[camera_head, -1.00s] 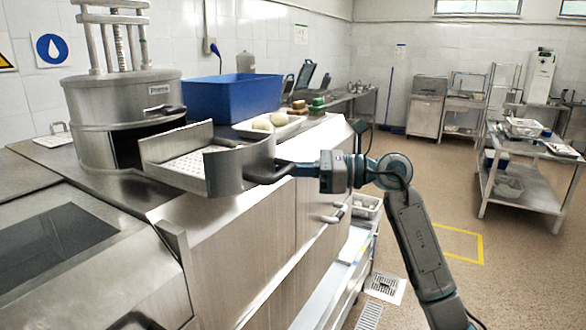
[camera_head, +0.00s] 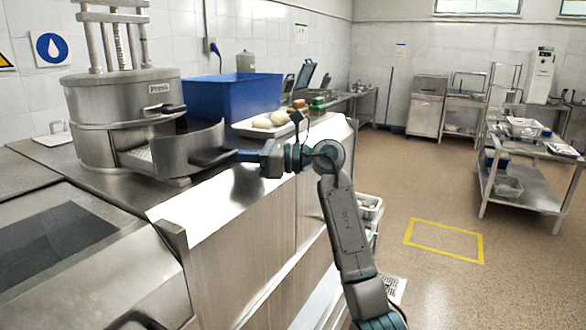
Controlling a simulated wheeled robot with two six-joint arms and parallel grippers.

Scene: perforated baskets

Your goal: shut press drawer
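The press (camera_head: 125,100) is a steel cylinder with a screw frame on top, standing on the counter at the left. Its curved, perforated drawer (camera_head: 190,143) sticks out of the front opening toward the right, with its inner part inside the press. A dark handle (camera_head: 212,160) is on the drawer's curved front. My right gripper (camera_head: 238,156) is at the outer end of this handle, with the arm reaching in from the lower right. Its fingers are too small and merged with the handle to tell whether they grip it. My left gripper is not in view.
A blue bin (camera_head: 232,105) stands behind the drawer. A white tray (camera_head: 248,131) with pale round items (camera_head: 268,121) lies to its right. The steel counter (camera_head: 215,205) continues below the drawer. The floor at the right is open, with a yellow outline (camera_head: 443,258).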

